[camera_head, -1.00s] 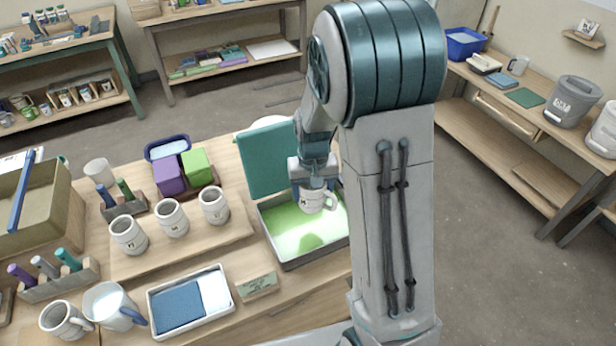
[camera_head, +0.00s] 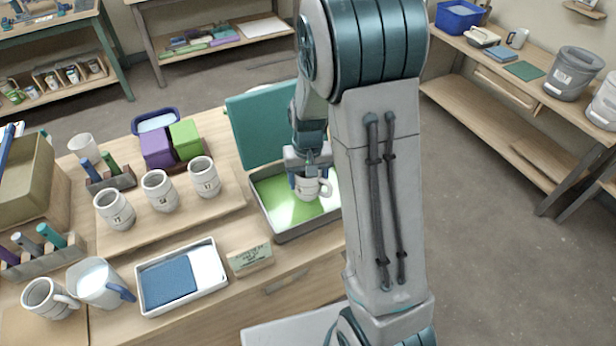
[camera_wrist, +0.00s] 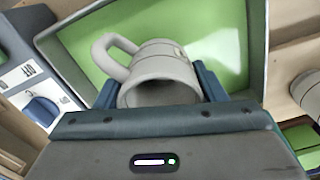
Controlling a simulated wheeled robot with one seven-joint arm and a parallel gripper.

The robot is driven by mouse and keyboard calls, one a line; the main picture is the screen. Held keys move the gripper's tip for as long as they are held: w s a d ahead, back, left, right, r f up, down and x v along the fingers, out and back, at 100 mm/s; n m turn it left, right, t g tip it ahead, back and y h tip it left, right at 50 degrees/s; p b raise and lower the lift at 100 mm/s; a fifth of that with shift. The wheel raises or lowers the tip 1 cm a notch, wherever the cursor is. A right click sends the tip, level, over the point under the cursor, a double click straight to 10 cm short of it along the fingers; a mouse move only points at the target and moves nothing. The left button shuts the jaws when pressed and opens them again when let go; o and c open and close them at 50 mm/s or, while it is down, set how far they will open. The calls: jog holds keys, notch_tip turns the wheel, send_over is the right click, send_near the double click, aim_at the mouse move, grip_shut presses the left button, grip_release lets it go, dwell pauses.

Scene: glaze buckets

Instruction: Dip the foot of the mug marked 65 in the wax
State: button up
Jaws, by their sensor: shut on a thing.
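My gripper (camera_head: 311,175) is shut on a pale grey mug (camera_head: 308,187), held upright over the wax pan (camera_head: 279,238). The pan is a grey tray with a bright green floor or wax and a raised teal lid (camera_head: 260,130) behind it. In the wrist view the mug (camera_wrist: 165,75) lies between the two blue fingers (camera_wrist: 205,82), its open mouth toward the camera and its handle to the left. A small mark shows on its side, too small to read. I cannot tell whether its foot touches the green surface (camera_wrist: 205,30).
Several similar mugs stand left of the pan on a wooden board (camera_head: 175,222), one being this mug (camera_head: 204,177). A tray with a blue pad (camera_head: 172,280), a small sign block (camera_head: 250,259), a jug (camera_head: 98,284) and purple (camera_head: 157,148) and green (camera_head: 186,139) blocks stand nearby.

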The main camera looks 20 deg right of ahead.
jog(key=shift+f+b, duration=0.9)
jog(key=shift+f, duration=0.2)
jog(key=shift+r, duration=0.15)
dwell(1.2)
jog(key=shift+r+p, duration=0.8)
jog(key=shift+r, duration=0.2)
dwell(1.0)
notch_tip(320, 180, up, 8)
jog(key=p, duration=0.5)
jog(key=shift+f, duration=0.25)
dwell(0.3)
